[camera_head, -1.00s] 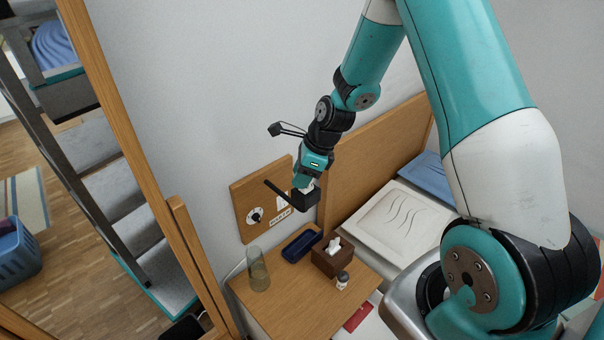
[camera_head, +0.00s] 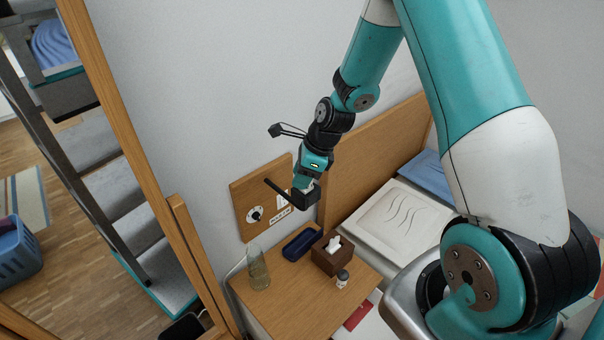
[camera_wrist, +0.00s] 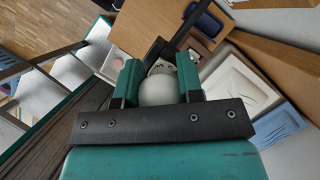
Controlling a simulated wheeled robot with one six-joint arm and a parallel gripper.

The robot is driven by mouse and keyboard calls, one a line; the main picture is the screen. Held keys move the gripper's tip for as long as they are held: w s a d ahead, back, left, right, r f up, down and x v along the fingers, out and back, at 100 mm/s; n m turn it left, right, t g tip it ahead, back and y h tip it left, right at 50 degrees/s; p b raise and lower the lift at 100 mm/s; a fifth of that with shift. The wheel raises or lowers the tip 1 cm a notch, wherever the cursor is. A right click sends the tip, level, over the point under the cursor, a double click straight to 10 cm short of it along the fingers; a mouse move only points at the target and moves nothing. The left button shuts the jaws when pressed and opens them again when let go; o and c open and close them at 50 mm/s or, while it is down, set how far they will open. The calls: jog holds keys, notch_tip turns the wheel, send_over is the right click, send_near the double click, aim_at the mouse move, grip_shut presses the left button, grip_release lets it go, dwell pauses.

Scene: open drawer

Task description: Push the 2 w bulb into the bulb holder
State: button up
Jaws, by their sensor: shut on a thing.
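My gripper (camera_wrist: 158,82) is shut on a white round bulb (camera_wrist: 158,91), with one teal finger on each side. In the head view my gripper (camera_head: 304,194) is beside the wooden wall panel (camera_head: 245,200), above the bedside table. A dark bar (camera_head: 277,190) reaches left in front of the panel. I cannot make out the bulb holder clearly. The bulb's far end is hidden, so I cannot tell whether it touches a holder.
On the bedside table (camera_head: 300,292) stand a glass (camera_head: 258,270), a blue tray (camera_head: 301,244), a brown tissue box (camera_head: 332,256) and a small jar (camera_head: 342,279). A wooden headboard (camera_head: 370,155) and a white pillow (camera_head: 400,222) lie to the right.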

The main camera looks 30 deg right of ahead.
jog(key=shift+f, duration=0.35)
jog(key=o, duration=0.9)
jog(key=shift+o, duration=0.2)
jog(key=b+v, duration=0.3)
jog(key=v, duration=1.4)
jog(key=shift+r, duration=0.25)
